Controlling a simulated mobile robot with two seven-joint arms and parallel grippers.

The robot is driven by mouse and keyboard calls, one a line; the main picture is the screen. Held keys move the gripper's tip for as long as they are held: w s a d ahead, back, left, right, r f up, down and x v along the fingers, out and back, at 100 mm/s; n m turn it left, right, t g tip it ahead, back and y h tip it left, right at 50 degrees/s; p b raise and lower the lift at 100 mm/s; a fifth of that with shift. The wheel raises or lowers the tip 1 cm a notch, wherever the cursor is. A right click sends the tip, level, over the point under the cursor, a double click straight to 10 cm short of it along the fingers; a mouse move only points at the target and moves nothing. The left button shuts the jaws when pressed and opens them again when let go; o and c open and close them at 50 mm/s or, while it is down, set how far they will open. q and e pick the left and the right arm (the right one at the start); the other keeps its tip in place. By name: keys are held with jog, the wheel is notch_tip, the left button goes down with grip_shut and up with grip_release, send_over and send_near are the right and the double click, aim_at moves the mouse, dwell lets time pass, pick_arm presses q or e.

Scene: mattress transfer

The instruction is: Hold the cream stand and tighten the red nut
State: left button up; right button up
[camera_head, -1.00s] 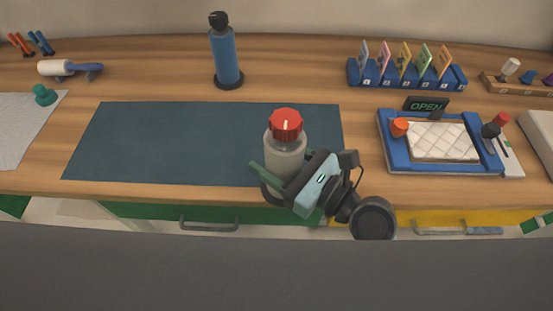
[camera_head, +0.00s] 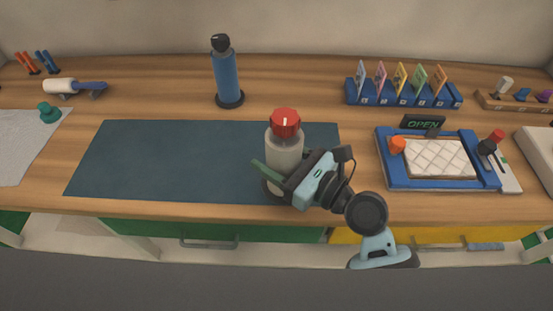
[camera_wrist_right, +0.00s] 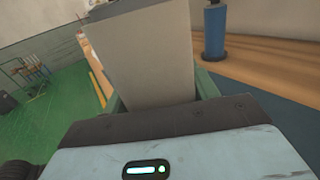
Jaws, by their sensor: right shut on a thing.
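The cream stand (camera_head: 284,153) is a pale upright cylinder with a dark base, over the front right part of the dark mat (camera_head: 170,165). The red nut (camera_head: 285,123), with a white mark, sits on its top. My right gripper (camera_head: 288,178) is shut on the stand's lower body, coming from the right. In the right wrist view the stand (camera_wrist_right: 150,55) stands between the green fingers of the gripper (camera_wrist_right: 160,100). I cannot tell whether the stand's base touches the mat. My left gripper is out of view.
A blue bottle (camera_head: 227,78) stands behind the mat. A blue tray (camera_head: 390,175) with a white quilted pad (camera_head: 437,158) lies on the right. A blue card rack (camera_head: 404,98) is behind it. A lint roller (camera_head: 72,88) lies back left. The mat's left part is clear.

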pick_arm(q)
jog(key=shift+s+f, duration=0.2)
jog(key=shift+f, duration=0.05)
pick_arm(e)
jog(key=w, duration=1)
jog(key=shift+a+r, duration=0.15)
jog(key=shift+r, duration=0.05)
dwell(1.0)
jog(key=shift+w, duration=0.1)
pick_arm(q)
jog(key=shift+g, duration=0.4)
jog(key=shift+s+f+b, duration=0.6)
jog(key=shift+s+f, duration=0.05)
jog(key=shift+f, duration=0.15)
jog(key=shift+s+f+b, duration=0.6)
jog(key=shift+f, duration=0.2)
pick_arm(e)
jog(key=shift+f, duration=2.5)
